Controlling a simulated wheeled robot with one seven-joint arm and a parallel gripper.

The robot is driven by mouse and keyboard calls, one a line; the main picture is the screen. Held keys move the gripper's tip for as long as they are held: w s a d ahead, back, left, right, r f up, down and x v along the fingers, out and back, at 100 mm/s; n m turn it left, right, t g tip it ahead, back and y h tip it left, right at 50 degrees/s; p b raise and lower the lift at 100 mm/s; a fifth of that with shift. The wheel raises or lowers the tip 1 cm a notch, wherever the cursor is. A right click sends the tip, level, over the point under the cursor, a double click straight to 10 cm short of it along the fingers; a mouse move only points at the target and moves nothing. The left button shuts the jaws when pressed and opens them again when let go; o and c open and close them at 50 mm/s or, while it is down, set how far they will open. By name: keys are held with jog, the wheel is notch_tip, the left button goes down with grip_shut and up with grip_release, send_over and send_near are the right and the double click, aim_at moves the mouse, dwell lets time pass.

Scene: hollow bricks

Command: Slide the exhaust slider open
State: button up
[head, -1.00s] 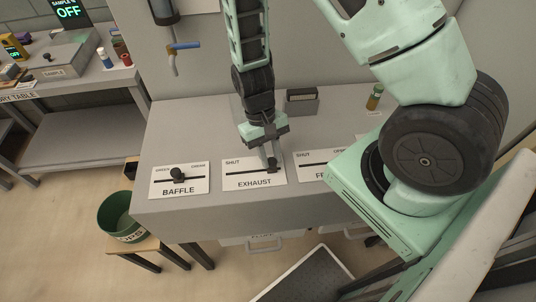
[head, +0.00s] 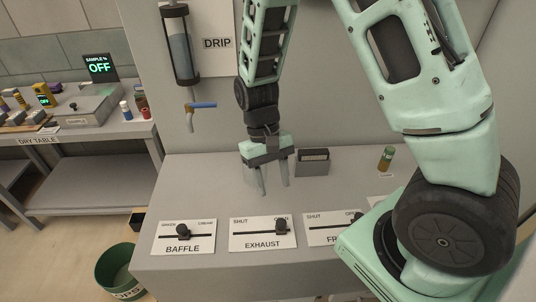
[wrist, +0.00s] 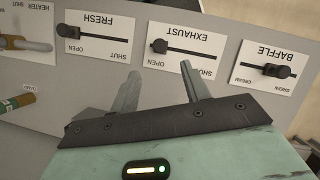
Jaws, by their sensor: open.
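The exhaust slider is a white plate (head: 263,240) on the grey bench, with a black slot and a dark knob (head: 280,227). The knob stands at the right, OPEN end of the slot. In the wrist view the same knob (wrist: 160,46) is at the end by the word OPEN. My gripper (head: 274,191) is open and empty, above the bench behind the exhaust plate and apart from the knob. Its two fingers also show spread in the wrist view (wrist: 161,84).
The baffle plate (head: 184,238) lies to the left, its knob near mid-slot. The fresh plate (head: 322,229) lies to the right, partly hidden by my arm. A dark box (head: 313,162) and a small bottle (head: 385,158) stand at the bench's back.

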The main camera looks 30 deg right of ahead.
jog(key=v, duration=0.7)
jog(key=shift+r+b, duration=0.15)
jog(key=shift+b, duration=0.2)
jog(key=s+a+r+n+t+b, duration=0.1)
jog(key=s+a+n+t, duration=0.1)
jog(key=s+a+n, duration=0.2)
jog(key=s+a+r+n+t+b, duration=0.1)
jog(key=s+a+r+n+t, duration=0.1)
jog(key=s+a+n, duration=0.3)
jog(key=s+a, duration=0.4)
jog(key=s, duration=0.3)
jog(key=shift+a+r, duration=0.25)
jog(key=shift+r, duration=0.05)
dwell(1.0)
